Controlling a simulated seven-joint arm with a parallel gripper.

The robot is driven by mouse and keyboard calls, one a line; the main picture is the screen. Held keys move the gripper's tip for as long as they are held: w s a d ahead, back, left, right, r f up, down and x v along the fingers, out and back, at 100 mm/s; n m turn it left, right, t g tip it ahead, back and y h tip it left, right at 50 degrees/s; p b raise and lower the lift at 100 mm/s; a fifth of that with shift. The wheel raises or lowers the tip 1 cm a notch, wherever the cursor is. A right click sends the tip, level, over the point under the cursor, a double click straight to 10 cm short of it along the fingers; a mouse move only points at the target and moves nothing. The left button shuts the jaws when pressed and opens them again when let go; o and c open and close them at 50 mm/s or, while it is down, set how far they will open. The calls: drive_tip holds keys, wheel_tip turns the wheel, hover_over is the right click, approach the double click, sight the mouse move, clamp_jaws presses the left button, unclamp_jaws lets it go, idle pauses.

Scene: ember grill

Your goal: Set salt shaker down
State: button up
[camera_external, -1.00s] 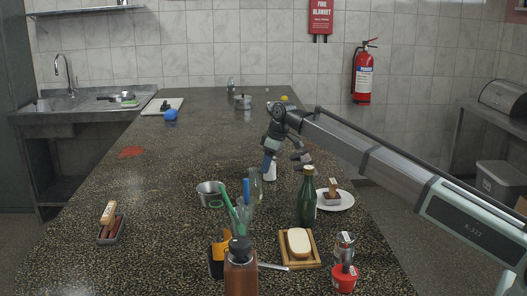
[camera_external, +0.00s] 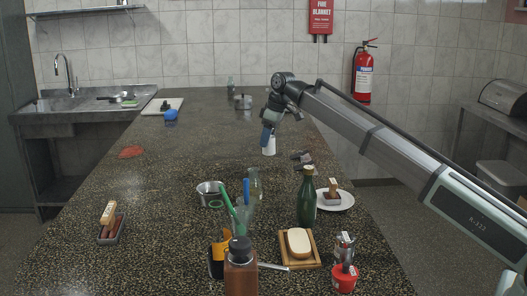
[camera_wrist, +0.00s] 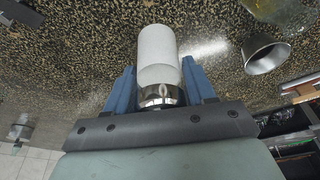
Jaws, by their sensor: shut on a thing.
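The salt shaker, a white cylinder (camera_external: 269,147) with a shiny metal cap, is held by my gripper (camera_external: 268,136) over the right side of the speckled countertop. In the wrist view, the blue fingers of my gripper (camera_wrist: 158,84) are shut on either side of its metal-capped end. The white body of the salt shaker (camera_wrist: 157,52) points away from the palm. Whether its base touches the counter or hangs above it, I cannot tell.
A metal pot (camera_external: 243,102) stands farther back.

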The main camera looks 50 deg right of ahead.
drive_tip(key=s+a+n, duration=0.2)
drive_tip(key=s+a, duration=0.1)
drive_tip(key=a, duration=1.8)
drive_tip(key=s+a+n, duration=0.3)
drive_tip(key=s+a, duration=0.1)
drive_tip(key=a, duration=1.8)
drive_tip(key=shift+w+d+f+m+y, duration=0.15)
drive_tip(key=shift+f+m, duration=0.3)
drive_tip(key=shift+f, duration=1.2)
drive_tip(key=shift+w+d+f+m+y, duration=0.1)
drive_tip(key=shift+w+d+f+m, duration=0.3)
drive_tip(key=shift+f, duration=1.2)
drive_tip(key=shift+w+a+f+m+y, duration=0.1)
drive_tip(key=shift+f+m, duration=0.45)
drive_tip(key=shift+f, duration=1.1)
drive_tip(key=o, duration=1.2)
drive_tip(key=shift+f, duration=0.1)
drive_tip(key=v, duration=1.2)
drive_tip(key=shift+w, duration=0.2)
